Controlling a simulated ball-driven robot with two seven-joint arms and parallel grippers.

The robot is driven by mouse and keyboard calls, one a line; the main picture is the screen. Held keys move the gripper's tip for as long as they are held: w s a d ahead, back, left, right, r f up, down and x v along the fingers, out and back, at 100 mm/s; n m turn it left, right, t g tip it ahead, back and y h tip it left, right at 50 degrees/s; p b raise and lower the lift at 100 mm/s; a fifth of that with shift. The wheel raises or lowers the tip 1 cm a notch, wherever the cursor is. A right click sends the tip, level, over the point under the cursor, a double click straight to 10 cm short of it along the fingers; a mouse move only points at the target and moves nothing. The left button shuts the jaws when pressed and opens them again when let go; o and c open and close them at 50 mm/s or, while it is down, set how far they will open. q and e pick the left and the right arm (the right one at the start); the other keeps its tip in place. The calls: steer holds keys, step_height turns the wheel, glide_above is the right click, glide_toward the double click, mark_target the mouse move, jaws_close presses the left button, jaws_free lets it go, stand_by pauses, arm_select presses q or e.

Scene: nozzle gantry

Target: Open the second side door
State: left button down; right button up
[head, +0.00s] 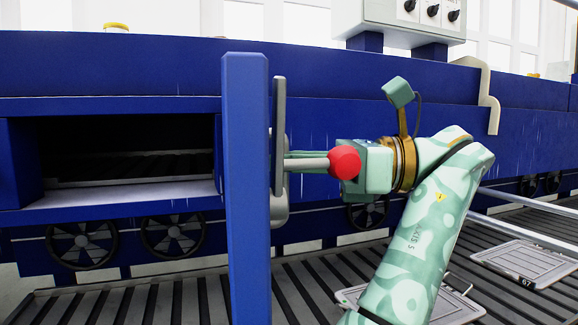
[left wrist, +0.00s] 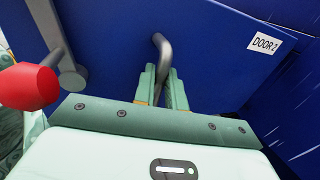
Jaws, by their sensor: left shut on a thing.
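The blue second side door (head: 245,190) stands swung out from the blue housing, seen nearly edge-on in the head view. The left wrist view shows its blue face (left wrist: 110,30) with a white "DOOR 2" label (left wrist: 265,43). A grey lever with a red ball knob (head: 344,163) sticks out beside the gripper. My right gripper is not in view.
Left of the door is a dark opening (head: 130,150) in the housing, with slats inside. Black handwheels (head: 82,245) sit below it. The floor is dark ribbed slats (head: 160,300) with grey plates (head: 525,262). Grey rails (head: 530,232) run at the right. A control box (head: 400,20) stands on top.

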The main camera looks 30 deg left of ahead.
arm_select(q)
steer(key=shift+w+a+f, duration=0.2)
steer(key=shift+w+f, duration=0.1)
steer(key=shift+f, duration=0.2)
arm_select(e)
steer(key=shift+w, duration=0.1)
arm_select(q)
steer(key=c, duration=1.6)
jaws_free()
steer(key=shift+w+a+f, duration=0.1)
steer(key=shift+o, duration=0.2)
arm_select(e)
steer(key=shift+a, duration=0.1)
